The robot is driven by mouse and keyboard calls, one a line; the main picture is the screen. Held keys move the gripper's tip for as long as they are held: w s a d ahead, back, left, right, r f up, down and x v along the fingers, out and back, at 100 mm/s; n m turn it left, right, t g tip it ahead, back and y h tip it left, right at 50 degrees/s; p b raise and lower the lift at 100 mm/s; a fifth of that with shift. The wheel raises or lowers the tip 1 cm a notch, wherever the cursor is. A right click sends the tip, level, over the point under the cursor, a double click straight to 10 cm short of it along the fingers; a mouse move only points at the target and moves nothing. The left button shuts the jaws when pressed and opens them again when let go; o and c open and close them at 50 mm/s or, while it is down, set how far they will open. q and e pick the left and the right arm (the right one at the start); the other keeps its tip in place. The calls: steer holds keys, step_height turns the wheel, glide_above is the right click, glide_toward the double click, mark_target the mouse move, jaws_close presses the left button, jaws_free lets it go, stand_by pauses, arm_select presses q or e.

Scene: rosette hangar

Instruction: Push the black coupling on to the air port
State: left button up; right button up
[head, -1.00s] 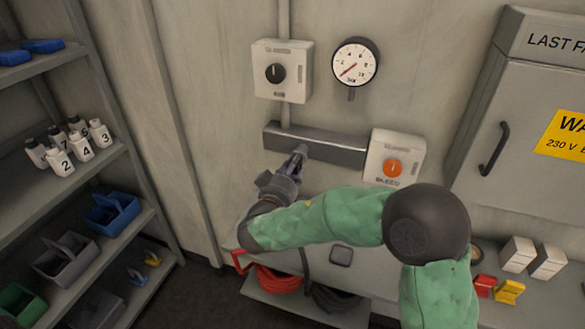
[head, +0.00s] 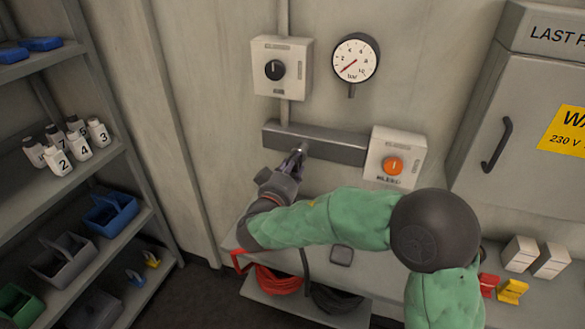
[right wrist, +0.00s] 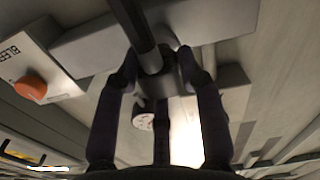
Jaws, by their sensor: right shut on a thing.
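My right gripper (head: 297,158) is at the front of the grey manifold bar (head: 343,151) on the wall, just below the pale air port (head: 302,147). A black hose (right wrist: 134,20) runs past the coupling towards the top of that view. The coupling is close to the port, but I cannot tell whether they touch. In the head view the fingers mostly hide the coupling. My left gripper is not in view.
An orange-knob bleed box (head: 397,156) stands right of the bar. A black-knob box (head: 281,68) and a gauge (head: 356,58) are above. A bench (head: 390,273) is below, with a red hose coil (head: 277,280) under it. Shelves (head: 95,170) stand at left.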

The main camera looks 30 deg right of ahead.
stand_by(0.9)
steer(key=shift+b, duration=0.5)
steer(key=shift+b, duration=1.3)
steer(key=shift+w+d+b, duration=0.35)
steer(key=shift+d+b, duration=0.05)
steer(key=shift+b, duration=0.1)
stand_by(0.8)
steer(key=o, duration=1.1)
steer(key=shift+o, duration=0.2)
steer(key=v, duration=1.2)
